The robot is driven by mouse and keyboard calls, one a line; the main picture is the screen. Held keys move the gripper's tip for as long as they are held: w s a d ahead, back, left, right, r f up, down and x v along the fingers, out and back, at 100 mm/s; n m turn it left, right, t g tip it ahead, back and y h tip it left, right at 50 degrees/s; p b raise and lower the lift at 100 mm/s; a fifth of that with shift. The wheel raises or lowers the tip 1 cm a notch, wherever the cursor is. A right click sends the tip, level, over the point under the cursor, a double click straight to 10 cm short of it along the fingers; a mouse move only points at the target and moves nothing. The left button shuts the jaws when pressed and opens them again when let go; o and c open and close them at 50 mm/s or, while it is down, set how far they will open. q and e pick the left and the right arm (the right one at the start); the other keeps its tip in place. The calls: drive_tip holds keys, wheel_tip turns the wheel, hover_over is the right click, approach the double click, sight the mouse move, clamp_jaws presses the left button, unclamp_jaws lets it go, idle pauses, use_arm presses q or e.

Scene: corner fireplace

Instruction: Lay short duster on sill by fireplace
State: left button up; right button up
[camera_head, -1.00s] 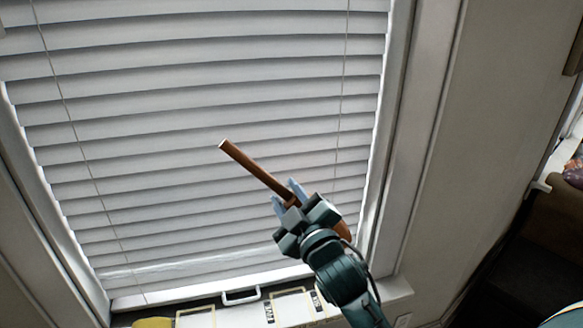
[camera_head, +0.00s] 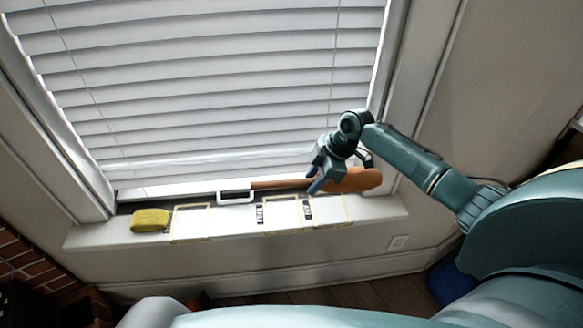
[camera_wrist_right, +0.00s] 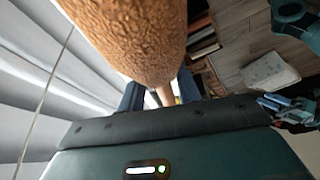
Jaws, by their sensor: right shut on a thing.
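The duster has a thin brown handle (camera_head: 275,184) and a thick orange-brown head (camera_head: 358,180). It lies nearly level along the window side of the white sill (camera_head: 235,222), handle toward the left. My right gripper (camera_head: 317,184) is shut on it near where handle and head meet. I cannot tell whether the duster touches the sill. In the right wrist view the textured duster head (camera_wrist_right: 135,40) fills the top middle, with the handle beyond it between the fingers. Part of what looks like my left gripper (camera_wrist_right: 288,106) shows at the right edge there, too small to read.
A yellow object (camera_head: 150,220) lies at the sill's left end. A white handle-shaped piece (camera_head: 235,197) sits near the handle's tip. Yellow outlined rectangles and dark labels mark the sill. Blinds (camera_head: 220,90) hang close behind. The sill's front strip looks bare.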

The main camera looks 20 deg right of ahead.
drive_tip(key=shift+s+d+g, duration=0.3)
drive_tip(key=shift+d, duration=0.3)
drive_tip(key=shift+a, duration=0.1)
